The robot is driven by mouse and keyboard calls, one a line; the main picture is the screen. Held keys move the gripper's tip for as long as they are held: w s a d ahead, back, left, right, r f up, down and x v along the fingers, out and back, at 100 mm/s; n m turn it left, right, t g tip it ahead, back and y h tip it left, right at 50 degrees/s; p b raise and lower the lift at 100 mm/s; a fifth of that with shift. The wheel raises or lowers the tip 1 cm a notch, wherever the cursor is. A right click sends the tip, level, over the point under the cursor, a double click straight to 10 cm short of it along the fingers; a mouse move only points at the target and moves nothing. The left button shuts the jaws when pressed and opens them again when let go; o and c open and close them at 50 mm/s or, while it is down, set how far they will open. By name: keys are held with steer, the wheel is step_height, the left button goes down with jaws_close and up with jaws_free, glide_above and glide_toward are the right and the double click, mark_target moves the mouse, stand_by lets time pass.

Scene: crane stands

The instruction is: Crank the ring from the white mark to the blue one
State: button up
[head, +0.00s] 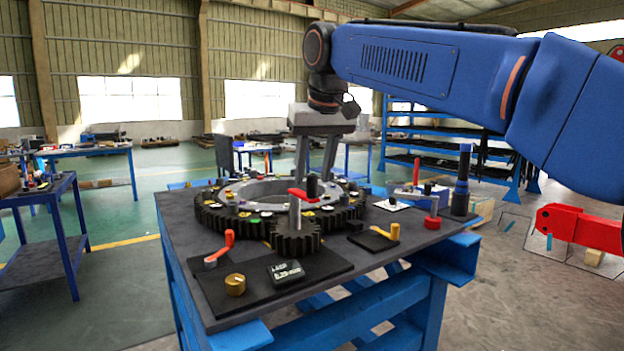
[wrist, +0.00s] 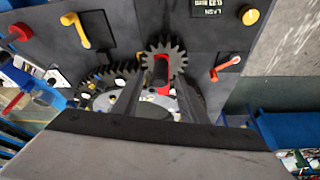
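A large dark ring gear (head: 353,213) lies on the workbench, with several small coloured marks on its top. White ones show, but I cannot firmly tell which is the blue mark. A small dark pinion (head: 296,238) stands at its front edge, teeth against it; it also shows in the wrist view (wrist: 152,58). A red crank arm (head: 299,193) with a black upright knob (head: 312,186) sits on the pinion's grey post. My gripper (head: 314,180) points down over the crank, its fingers apart around the knob's place. In the wrist view the red arm shows between the fingers (wrist: 158,82).
Around the pinion are an orange lever (head: 222,247), a brass knob (head: 235,285), a small display box (head: 286,271), a yellow lever (head: 382,234) and a red knob (head: 432,222).

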steer(key=shift+x, duration=1.1)
jaws_close()
steer(key=shift+s+a, duration=0.1)
